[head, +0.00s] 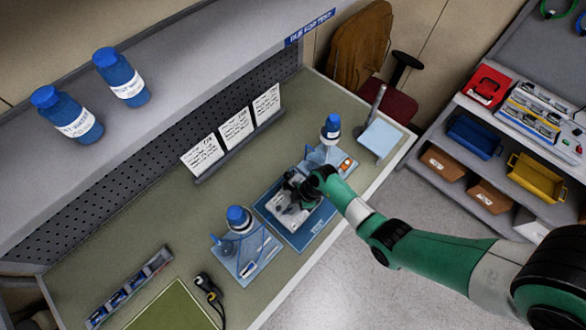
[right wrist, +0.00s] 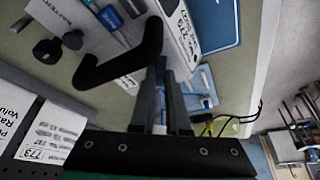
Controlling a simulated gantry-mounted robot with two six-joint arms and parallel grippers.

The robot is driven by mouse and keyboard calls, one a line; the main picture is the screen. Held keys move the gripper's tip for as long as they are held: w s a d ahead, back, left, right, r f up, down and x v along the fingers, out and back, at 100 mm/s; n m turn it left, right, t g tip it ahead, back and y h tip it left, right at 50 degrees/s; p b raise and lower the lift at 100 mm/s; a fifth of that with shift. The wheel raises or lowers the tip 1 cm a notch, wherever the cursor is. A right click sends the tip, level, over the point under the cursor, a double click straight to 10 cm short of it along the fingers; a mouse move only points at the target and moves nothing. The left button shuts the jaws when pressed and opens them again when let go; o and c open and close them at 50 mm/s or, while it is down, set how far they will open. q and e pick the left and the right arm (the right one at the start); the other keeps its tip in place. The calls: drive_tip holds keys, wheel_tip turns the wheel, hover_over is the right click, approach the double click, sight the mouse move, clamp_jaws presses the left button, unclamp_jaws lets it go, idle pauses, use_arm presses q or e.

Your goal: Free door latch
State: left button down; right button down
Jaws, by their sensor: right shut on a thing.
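The infusion pump (head: 291,204), a pale grey and white device, lies on a blue mat (head: 306,232) on the bench. My right gripper (head: 301,187) is at its upper side and partly covers it. In the right wrist view, my right gripper's fingers (right wrist: 165,98) point at the pump (right wrist: 180,30), which bears a white label with numbers. The fingers are shut on a part of the pump; the part between them is mostly hidden. A black bent bar (right wrist: 115,65) shows beside the fingers. I cannot make out the door latch for certain. My left gripper is not in view.
A stand with a blue-capped bottle (head: 238,219) is left of the mat, another bottle (head: 331,128) beyond it. A black cable (head: 209,290), a narrow tray (head: 131,287) and a green mat (head: 172,309) lie at front left. White cards (head: 236,129) line the back.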

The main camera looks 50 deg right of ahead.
drive_tip(key=n+g, duration=0.1)
drive_tip(key=n, duration=0.1)
drive_tip(key=shift+w+n+y, duration=0.1)
drive_tip(key=shift+n+y, duration=0.2)
drive_tip(key=shift+n, duration=0.1)
drive_tip(key=shift+n+g+y, duration=0.3)
drive_tip(key=shift+n+g, duration=0.4)
drive_tip(key=shift+n, duration=1.2)
drive_tip(key=shift+b, duration=0.3)
drive_tip(key=c, duration=0.9)
unclamp_jaws()
drive_tip(key=shift+d+r, duration=0.1)
